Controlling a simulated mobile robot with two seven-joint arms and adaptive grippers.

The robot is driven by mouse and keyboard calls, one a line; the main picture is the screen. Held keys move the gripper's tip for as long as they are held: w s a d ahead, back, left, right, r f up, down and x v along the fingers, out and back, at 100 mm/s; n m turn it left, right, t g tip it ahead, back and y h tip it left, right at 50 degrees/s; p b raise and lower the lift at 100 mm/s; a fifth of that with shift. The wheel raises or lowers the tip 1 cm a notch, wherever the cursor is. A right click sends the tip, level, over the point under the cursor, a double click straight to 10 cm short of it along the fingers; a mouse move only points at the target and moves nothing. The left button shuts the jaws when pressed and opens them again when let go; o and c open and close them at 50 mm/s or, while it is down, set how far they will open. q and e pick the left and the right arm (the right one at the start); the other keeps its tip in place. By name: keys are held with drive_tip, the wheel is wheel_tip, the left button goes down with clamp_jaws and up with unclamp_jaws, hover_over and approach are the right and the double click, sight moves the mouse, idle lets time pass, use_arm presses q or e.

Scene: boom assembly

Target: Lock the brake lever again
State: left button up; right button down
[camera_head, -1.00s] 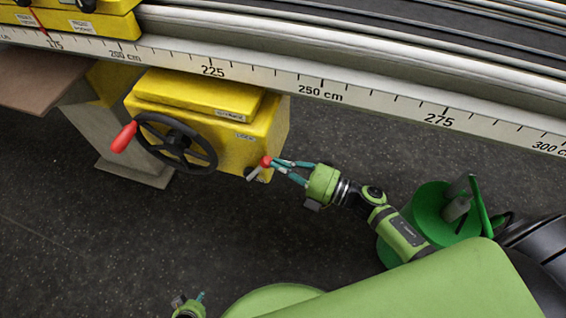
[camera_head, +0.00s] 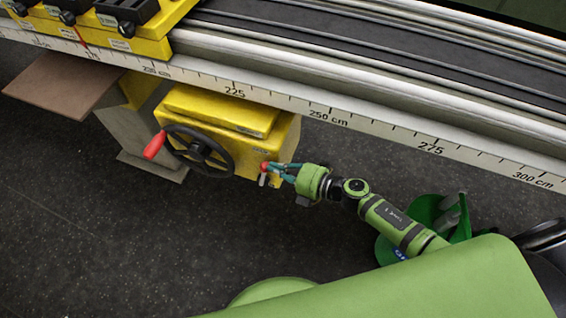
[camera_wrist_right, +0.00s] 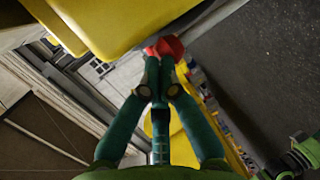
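The brake lever is a short grey lever with a red knob (camera_head: 265,167), on the right end of the yellow housing (camera_head: 240,145). My right gripper (camera_head: 278,170) reaches it from the right. In the wrist view its teal fingers (camera_wrist_right: 158,75) come together at the red knob (camera_wrist_right: 168,46) and look closed on it, though their contact is partly hidden. The grey part of the lever (camera_head: 262,180) hangs below the knob. My left gripper is outside the head view; a green part with small fingers at the wrist view's lower right edge appears to be it (camera_wrist_right: 303,153), too small to read.
A black handwheel (camera_head: 200,150) with a red handle (camera_head: 155,145) is on the housing's front. The long rail with its scale (camera_head: 330,115) runs above. Black-and-yellow carriages (camera_head: 125,20) sit on it at the upper left. Dark floor (camera_head: 90,230) lies open below.

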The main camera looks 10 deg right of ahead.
drive_tip(key=shift+w+a+r+h+p, duration=0.2)
drive_tip(key=shift+w+a+p, duration=0.15)
drive_tip(key=shift+a+p, duration=0.15)
drive_tip(key=shift+w+a+r+h+p, duration=0.1)
drive_tip(key=shift+w+a+r+p, duration=0.05)
drive_tip(key=shift+w+a+p, duration=0.3)
drive_tip(key=shift+s, duration=0.1)
